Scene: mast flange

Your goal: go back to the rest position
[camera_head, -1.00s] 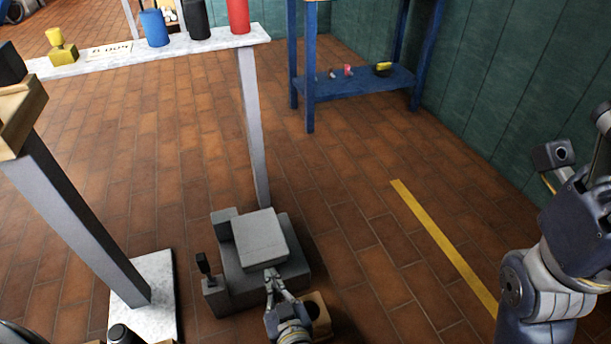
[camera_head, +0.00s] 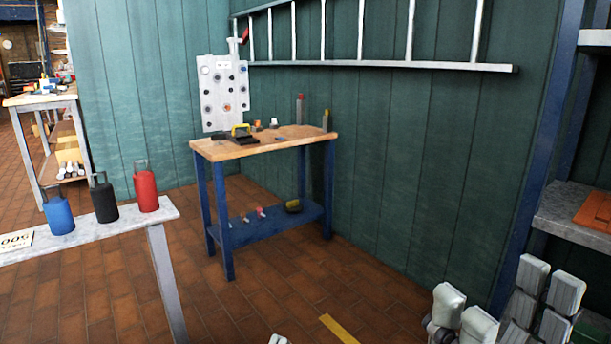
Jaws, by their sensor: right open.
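My right gripper (camera_head: 503,304) is at the lower right. Its pale, blocky finger pads point up and stand apart, with nothing between them. The rest of its arm is below the picture edge. A small pale tip shows at the bottom edge, left of the yellow floor line; I cannot tell what it belongs to. My left gripper cannot be made out.
A workbench (camera_head: 264,146) with blue legs stands by the green wall, under a ladder (camera_head: 380,66). Blue, black and red canisters stand on a pale bench (camera_head: 110,238) at left. A grey shelf (camera_head: 572,209) is at right. Tiled floor lies between.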

